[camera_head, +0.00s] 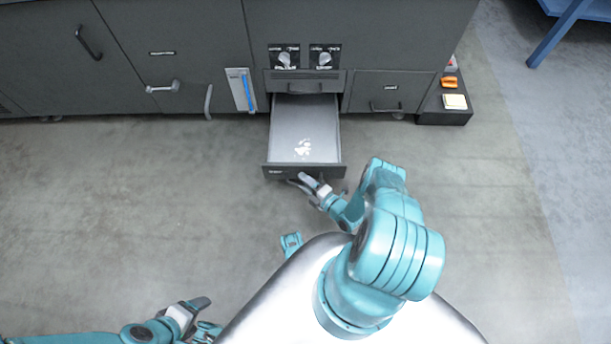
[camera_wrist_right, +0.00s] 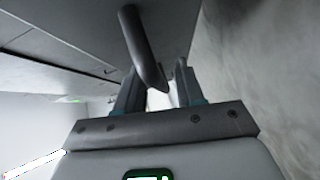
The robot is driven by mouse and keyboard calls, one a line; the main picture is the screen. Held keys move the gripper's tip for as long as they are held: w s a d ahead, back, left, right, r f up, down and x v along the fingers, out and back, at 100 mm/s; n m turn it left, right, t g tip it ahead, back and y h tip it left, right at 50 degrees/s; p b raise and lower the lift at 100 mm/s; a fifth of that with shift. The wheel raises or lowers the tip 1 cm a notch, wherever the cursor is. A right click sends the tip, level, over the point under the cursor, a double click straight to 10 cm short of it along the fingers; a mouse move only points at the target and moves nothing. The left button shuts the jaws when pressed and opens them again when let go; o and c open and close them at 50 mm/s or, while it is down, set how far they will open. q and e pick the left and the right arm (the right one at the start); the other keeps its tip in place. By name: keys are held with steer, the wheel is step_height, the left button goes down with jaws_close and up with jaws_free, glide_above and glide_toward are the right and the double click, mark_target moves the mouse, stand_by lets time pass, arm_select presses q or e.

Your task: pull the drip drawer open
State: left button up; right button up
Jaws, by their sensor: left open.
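The drip drawer (camera_head: 304,129) is pulled well out from the dark cabinet in the head view. White marks show on its grey floor. My right gripper (camera_head: 304,181) is at the handle on the drawer's front, partly hiding it. In the right wrist view the dark handle bar (camera_wrist_right: 142,50) runs down between the two fingers of the right gripper (camera_wrist_right: 160,88), which are close together around it. My left gripper (camera_head: 205,316) is open and empty over the floor at the lower left, well away from the drawer.
A low dark block (camera_head: 445,112) with orange and cream items stands at right. The concrete floor (camera_head: 140,200) is clear.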

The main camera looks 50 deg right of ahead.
steer(key=s+r+p, duration=0.1)
steer(key=s+p, duration=0.1)
steer(key=s, duration=0.5)
steer(key=shift+s+a, duration=0.2)
steer(key=shift+a, duration=0.1)
steer(key=shift+s+d, duration=0.1)
